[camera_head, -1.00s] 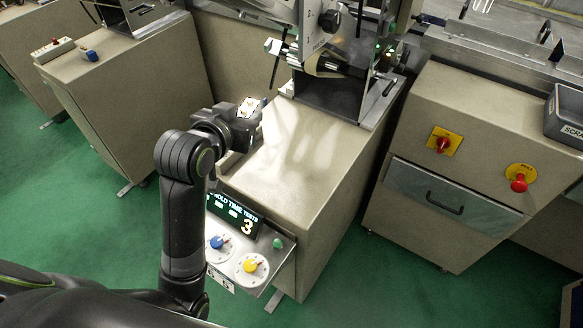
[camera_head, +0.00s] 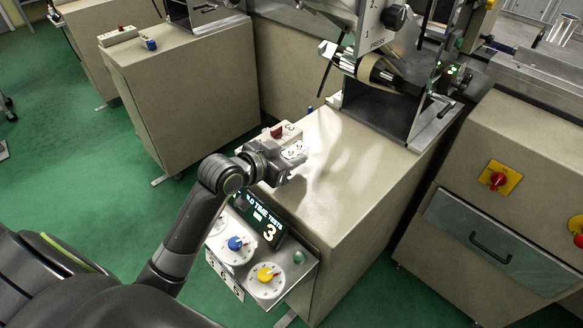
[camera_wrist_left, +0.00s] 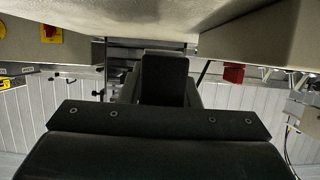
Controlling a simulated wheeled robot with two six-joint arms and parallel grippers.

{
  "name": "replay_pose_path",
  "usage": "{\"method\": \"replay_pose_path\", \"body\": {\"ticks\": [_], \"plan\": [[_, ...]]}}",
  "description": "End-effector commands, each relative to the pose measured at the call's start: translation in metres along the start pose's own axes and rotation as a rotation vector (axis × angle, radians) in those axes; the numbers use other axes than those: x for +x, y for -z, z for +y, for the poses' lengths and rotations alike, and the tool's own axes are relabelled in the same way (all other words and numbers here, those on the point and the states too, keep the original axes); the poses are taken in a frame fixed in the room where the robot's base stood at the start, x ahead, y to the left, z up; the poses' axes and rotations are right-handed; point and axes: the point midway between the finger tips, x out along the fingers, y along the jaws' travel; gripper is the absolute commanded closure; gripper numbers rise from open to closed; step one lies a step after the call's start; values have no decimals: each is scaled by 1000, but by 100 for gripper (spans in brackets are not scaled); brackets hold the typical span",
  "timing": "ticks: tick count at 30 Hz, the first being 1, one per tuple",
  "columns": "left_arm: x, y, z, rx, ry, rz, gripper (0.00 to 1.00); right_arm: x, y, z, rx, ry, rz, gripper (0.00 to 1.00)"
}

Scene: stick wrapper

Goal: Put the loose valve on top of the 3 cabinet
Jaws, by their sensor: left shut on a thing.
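The 3 cabinet (camera_head: 345,195) is beige, with a lit yellow 3 (camera_head: 271,232) on its front display. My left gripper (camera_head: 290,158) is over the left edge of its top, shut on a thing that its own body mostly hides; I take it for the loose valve. A beige block with a red part (camera_head: 282,132) shows just beyond the gripper; I cannot tell whether it touches the jaws. In the left wrist view a red part (camera_wrist_left: 233,73) shows right of the dark gripper body (camera_wrist_left: 165,85). My right gripper is out of view.
The blue dial (camera_head: 235,243) and yellow dial (camera_head: 266,275) stick out on the cabinet's front panel. A machine housing (camera_head: 385,105) stands at the back of its top. The middle of the top is clear. Another cabinet (camera_head: 480,220) stands at right.

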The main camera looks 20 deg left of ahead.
Motion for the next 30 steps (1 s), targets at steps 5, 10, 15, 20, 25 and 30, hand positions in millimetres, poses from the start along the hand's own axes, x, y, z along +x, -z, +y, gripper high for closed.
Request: {"method": "replay_pose_path", "body": {"ticks": [5,10,15,20,25,30], "plan": [[11,-27,0,-3,0,-1,99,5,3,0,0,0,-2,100],[12,-30,0,1,1,0,99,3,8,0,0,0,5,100],[12,-30,0,0,1,0,99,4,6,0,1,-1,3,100],[13,-33,0,0,1,-1,65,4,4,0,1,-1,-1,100],[13,-33,0,0,1,-1,49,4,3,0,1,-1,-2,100],[13,-33,0,0,1,-1,49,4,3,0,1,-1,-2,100]]}}
